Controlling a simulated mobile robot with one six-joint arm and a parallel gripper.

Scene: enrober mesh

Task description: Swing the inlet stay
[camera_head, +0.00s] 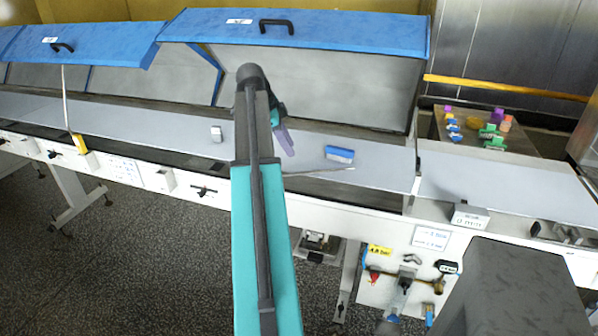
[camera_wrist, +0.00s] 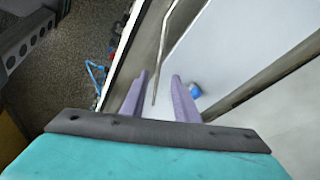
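A thin bent metal rod, which looks like the inlet stay (camera_head: 322,172), lies nearly level over the front edge of the machine bed. In the wrist view the rod (camera_wrist: 165,45) runs down from the top edge, and its free end appears between my two fingers. My gripper (camera_wrist: 158,92) has its purple fingers apart. I cannot tell how far the rod is below them. In the head view my gripper (camera_head: 284,140) is partly hidden by my own arm, above the bed left of the rod. The blue inlet hood (camera_head: 340,28) stands raised.
A blue-and-white block (camera_head: 340,154) lies on the bed (camera_head: 385,165) behind the rod. Another stay (camera_head: 65,95) with a yellow foot stands under the left hood (camera_head: 85,45). A tray of coloured items (camera_head: 480,130) is at right.

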